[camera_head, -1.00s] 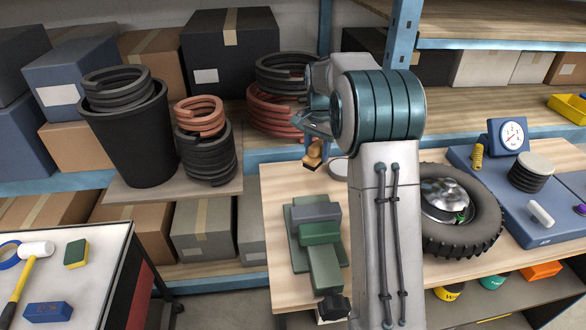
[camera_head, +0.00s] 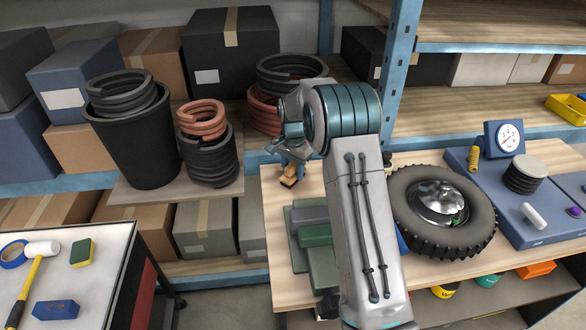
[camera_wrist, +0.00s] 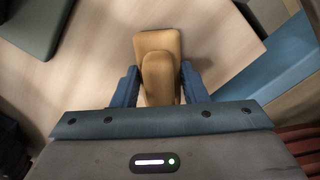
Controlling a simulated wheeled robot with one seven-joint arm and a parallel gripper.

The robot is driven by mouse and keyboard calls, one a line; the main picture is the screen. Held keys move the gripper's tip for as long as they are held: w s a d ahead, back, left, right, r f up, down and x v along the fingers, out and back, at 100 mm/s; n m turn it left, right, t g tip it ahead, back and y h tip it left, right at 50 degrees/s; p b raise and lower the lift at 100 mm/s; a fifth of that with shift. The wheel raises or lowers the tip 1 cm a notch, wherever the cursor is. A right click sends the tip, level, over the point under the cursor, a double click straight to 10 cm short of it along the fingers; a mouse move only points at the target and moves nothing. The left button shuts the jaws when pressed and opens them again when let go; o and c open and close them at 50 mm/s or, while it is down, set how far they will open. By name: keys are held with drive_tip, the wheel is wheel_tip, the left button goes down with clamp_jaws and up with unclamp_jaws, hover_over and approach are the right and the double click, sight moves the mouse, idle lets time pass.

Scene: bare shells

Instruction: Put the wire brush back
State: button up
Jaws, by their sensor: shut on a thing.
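My gripper (camera_wrist: 158,88) is shut on the wire brush (camera_wrist: 159,48), which shows as a tan wooden block and handle between the blue fingers in the wrist view. In the head view the brush (camera_head: 290,176) is a small tan shape below my gripper (camera_head: 293,160), over the left back part of the wooden workbench (camera_head: 276,215). I cannot tell whether the brush touches the bench top. Its bristles are not visible.
A green vise-like block (camera_head: 317,236) stands on the bench, partly behind my arm. A tyre with a metal hub (camera_head: 445,240) and a blue base with a gauge (camera_head: 503,138) are at right. Coiled hoses (camera_head: 207,155) stand on the shelf behind. A cart (camera_head: 95,275) holds a hammer (camera_head: 30,285) and sponge (camera_head: 82,252).

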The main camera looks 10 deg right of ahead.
sight(293, 163)
drive_tip(key=shift+f, duration=0.1)
drive_tip(key=o, duration=0.5)
drive_tip(key=shift+f, duration=0.1)
drive_tip(key=o, duration=0.4)
drive_tip(key=shift+o, duration=0.2)
wheel_tip(293, 163, up, 12)
drive_tip(key=shift+r+b, duration=0.2)
drive_tip(key=shift+b, duration=0.65)
drive_tip(key=s+d+r+n+t, duration=0.1)
drive_tip(key=s+r+n, duration=0.25)
drive_tip(key=s, duration=0.95)
drive_tip(key=s+r+n+t, duration=0.2)
drive_tip(key=s+r+n, duration=0.15)
drive_tip(key=s, duration=0.95)
drive_tip(key=s+f+n, duration=0.2)
drive_tip(key=s+f, duration=0.2)
drive_tip(key=s, duration=0.6)
drive_tip(key=shift+s+d+f+t, duration=0.2)
drive_tip(key=shift+s+d+t, duration=0.1)
drive_tip(key=shift+s, duration=0.1)
